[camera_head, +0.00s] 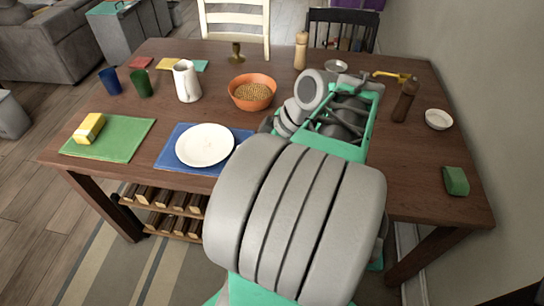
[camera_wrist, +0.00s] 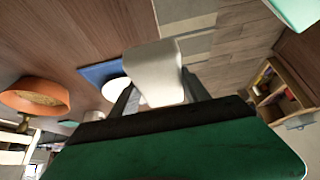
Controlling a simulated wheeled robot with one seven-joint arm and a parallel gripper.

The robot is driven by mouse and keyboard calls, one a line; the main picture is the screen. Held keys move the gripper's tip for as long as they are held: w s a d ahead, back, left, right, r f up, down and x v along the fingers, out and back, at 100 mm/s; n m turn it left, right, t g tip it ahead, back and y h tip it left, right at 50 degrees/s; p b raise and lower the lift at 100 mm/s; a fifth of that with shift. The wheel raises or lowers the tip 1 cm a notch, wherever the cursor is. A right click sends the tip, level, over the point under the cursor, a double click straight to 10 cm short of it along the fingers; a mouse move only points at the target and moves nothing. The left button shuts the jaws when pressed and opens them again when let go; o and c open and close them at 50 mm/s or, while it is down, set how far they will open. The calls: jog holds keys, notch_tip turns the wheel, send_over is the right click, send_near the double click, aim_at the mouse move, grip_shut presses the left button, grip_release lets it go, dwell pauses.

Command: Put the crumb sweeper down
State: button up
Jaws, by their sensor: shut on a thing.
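In the wrist view my gripper (camera_wrist: 157,82) has its dark fingers closed on either side of a pale, off-white block with rounded edges, which I take for the crumb sweeper (camera_wrist: 153,62). The block hides part of the white plate and blue mat beyond it. In the head view my arm's grey and green links cover the table's middle right. The fingers and the sweeper cannot be made out there. The wooden table (camera_head: 285,60) lies beneath.
An orange bowl (camera_head: 252,105), white jug (camera_head: 187,92) and white plate (camera_head: 205,145) on a blue mat (camera_head: 166,158) stand left of my arm. A brown mill (camera_head: 405,100), white bowl (camera_head: 439,119) and green block (camera_head: 456,181) stand right. Bare wood shows between them.

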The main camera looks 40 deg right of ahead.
jog(key=w+d+f, duration=0.2)
jog(key=d+f, duration=0.1)
jog(key=d, duration=0.1)
jog(key=w+d+f, duration=0.5)
jog(key=d+f, duration=0.2)
jog(key=shift+w+d, duration=0.25)
jog(key=shift+d, duration=0.05)
jog(key=shift+f+b, duration=0.45)
jog(key=shift+f, duration=1.25)
jog(key=o, duration=1.3)
jog(key=shift+r, duration=0.1)
jog(key=p+v, duration=0.1)
jog(key=v, duration=1.1)
jog(key=shift+r+p, duration=0.15)
jog(key=shift+p, duration=0.25)
